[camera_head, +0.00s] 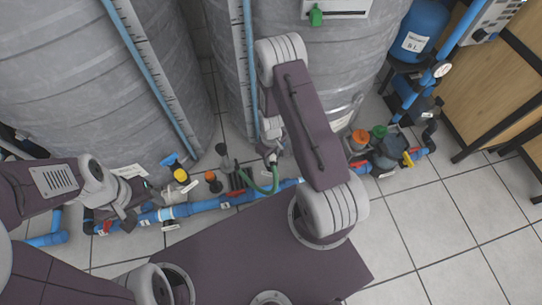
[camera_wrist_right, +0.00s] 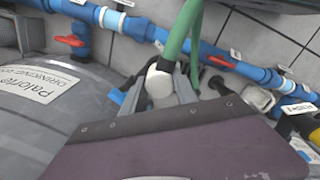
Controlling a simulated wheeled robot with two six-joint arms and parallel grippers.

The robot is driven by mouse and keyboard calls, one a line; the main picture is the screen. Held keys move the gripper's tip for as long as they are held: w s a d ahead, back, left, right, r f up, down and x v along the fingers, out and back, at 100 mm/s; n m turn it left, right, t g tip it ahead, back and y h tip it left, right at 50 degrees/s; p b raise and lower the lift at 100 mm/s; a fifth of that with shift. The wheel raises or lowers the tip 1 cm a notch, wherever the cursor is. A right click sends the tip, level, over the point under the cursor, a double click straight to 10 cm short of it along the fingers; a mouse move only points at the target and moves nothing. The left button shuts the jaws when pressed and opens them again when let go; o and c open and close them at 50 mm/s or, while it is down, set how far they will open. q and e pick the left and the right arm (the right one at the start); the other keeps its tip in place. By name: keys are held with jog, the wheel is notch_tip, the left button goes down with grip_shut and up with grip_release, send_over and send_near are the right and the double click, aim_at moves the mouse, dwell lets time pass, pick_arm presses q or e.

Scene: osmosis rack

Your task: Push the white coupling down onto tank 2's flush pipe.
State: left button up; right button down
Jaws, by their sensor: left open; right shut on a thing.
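My right gripper (camera_wrist_right: 168,93) is shut on the white coupling (camera_wrist_right: 159,82), which sits between its fingers with a green hose (camera_wrist_right: 185,32) leading away from it. In the head view my right gripper (camera_head: 272,158) is low between the large grey tanks and the blue pipe line, with the green hose (camera_head: 273,182) looping below it. The coupling's lower end is hidden, so I cannot tell whether it touches a pipe. I cannot tell which upright is tank 2's flush pipe. My left gripper (camera_head: 127,211) is open and empty in view, near the blue pipe at the left.
Grey tanks (camera_head: 165,60) stand behind the blue pipe line (camera_head: 210,205), which carries several valves with red handles (camera_wrist_right: 71,41). A blue vessel (camera_head: 416,28) and wooden panels (camera_head: 492,85) stand at the right. The tiled floor at the lower right is clear.

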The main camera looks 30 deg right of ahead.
jog(key=shift+f, duration=0.4)
jog(key=c, duration=0.9)
grip_release()
jog(key=shift+o, duration=0.2)
jog(key=shift+r, duration=0.1)
notch_tip(320, 180, up, 8)
jog(key=p, duration=0.5)
jog(key=shift+r, duration=0.5)
